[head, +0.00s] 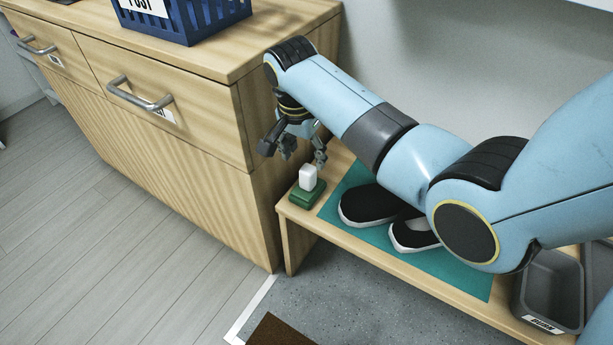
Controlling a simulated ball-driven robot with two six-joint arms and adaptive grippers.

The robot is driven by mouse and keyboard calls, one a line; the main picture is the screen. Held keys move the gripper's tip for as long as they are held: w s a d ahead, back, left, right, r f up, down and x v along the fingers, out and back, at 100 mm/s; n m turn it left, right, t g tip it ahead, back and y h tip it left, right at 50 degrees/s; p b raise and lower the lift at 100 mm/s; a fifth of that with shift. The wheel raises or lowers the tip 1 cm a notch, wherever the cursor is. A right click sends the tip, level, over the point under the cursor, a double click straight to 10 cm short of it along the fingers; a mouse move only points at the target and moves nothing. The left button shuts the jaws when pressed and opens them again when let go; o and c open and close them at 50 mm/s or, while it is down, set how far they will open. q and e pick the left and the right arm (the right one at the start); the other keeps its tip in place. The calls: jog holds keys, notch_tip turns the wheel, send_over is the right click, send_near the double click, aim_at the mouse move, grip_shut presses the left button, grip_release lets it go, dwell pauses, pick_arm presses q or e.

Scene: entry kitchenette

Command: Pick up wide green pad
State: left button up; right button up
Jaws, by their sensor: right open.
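The wide green pad (306,194) lies on the left end of a low wooden bench. My left gripper is not in view.
The wooden bench (298,214) carries a teal mat (460,279) with dark shoes (366,205) and grey bins (551,288) at the right. A drawer cabinet (215,180) stands close on the left, with a blue basket (190,22) on top.

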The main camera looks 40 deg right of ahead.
aim_at(308, 169)
notch_tip(308, 169, down, 2)
jog(key=shift+w+d+f+b, duration=0.1)
jog(key=shift+d+f+b, duration=0.1)
jog(key=shift+b, duration=0.1)
jog(key=shift+d+f+b, duration=0.1)
jog(key=shift+f+b, duration=0.2)
jog(key=shift+f, duration=0.2)
jog(key=f+b, duration=0.1)
jog(key=f, duration=0.1)
jog(key=d+f+b, duration=0.1)
jog(key=f, duration=0.1)
jog(key=shift+w, duration=0.2)
jog(key=shift+w+f, duration=0.1)
jog(key=shift+f, duration=0.05)
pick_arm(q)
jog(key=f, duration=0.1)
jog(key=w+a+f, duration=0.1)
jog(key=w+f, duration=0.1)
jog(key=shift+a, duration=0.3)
pick_arm(e)
grip_shut()
